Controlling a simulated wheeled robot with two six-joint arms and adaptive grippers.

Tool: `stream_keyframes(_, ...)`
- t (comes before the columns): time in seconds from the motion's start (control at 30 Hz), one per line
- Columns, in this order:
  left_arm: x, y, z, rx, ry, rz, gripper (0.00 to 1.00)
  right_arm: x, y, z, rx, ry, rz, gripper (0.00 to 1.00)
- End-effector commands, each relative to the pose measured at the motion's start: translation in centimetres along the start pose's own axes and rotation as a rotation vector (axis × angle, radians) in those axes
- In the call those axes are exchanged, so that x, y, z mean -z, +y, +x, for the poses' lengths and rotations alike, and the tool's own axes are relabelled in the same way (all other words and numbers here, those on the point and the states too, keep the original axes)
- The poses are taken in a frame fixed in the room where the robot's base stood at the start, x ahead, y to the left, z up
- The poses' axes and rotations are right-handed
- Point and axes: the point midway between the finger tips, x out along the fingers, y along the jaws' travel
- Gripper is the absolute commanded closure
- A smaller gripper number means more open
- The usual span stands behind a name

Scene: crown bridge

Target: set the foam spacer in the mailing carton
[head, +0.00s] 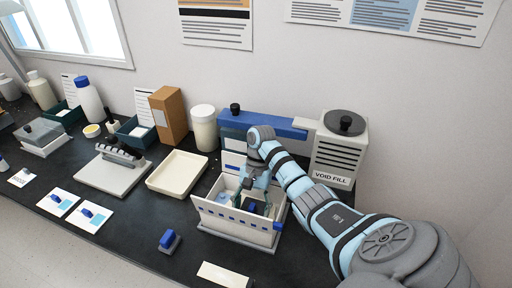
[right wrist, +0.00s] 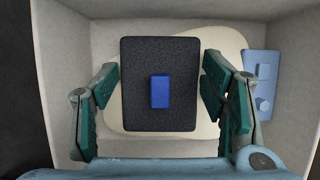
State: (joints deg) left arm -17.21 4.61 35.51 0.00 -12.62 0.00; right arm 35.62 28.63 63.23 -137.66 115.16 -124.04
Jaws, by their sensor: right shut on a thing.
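My left gripper is not in view.
The void fill machine (head: 340,148) stands behind the carton. A cream tray (head: 178,173) and a white jar (head: 203,128) are to its left. A small blue-topped block (head: 169,240) and a pale card (head: 223,275) lie in front. Bare bench lies around that block.

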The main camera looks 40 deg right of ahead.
Motion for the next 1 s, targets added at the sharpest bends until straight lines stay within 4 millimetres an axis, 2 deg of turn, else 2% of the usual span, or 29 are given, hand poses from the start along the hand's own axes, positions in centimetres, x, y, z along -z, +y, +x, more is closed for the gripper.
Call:
stream_keyframes(0.03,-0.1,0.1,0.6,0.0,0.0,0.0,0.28,0.2,-0.2,0.5,0.001,0.001,-0.003,0.61)
stream_keyframes(0.2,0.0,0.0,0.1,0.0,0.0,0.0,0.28,0.0,-0.2,0.1,0.0,0.002,-0.004,0.61)
stream_keyframes(0.33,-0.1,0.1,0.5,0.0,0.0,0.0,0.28,0.2,-0.2,0.5,0.0,0.001,-0.003,0.61)
stream_keyframes(0.37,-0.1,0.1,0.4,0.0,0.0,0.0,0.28,0.1,-0.1,0.4,0.0,0.001,-0.003,0.29)
stream_keyframes(0.47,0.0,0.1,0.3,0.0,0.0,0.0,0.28,0.1,-0.1,0.3,0.001,0.001,-0.002,0.14)
stream_keyframes(0.83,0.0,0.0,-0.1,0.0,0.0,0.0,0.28,-0.1,-0.1,-0.2,0.0,0.001,-0.002,0.14)
stream_keyframes(0.93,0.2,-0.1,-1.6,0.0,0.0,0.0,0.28,-0.2,-0.1,-2.1,0.001,0.002,-0.002,0.14)
stream_keyframes(1.0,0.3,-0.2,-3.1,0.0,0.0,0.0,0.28,-0.3,-0.1,-4.1,0.002,0.002,-0.001,0.14)
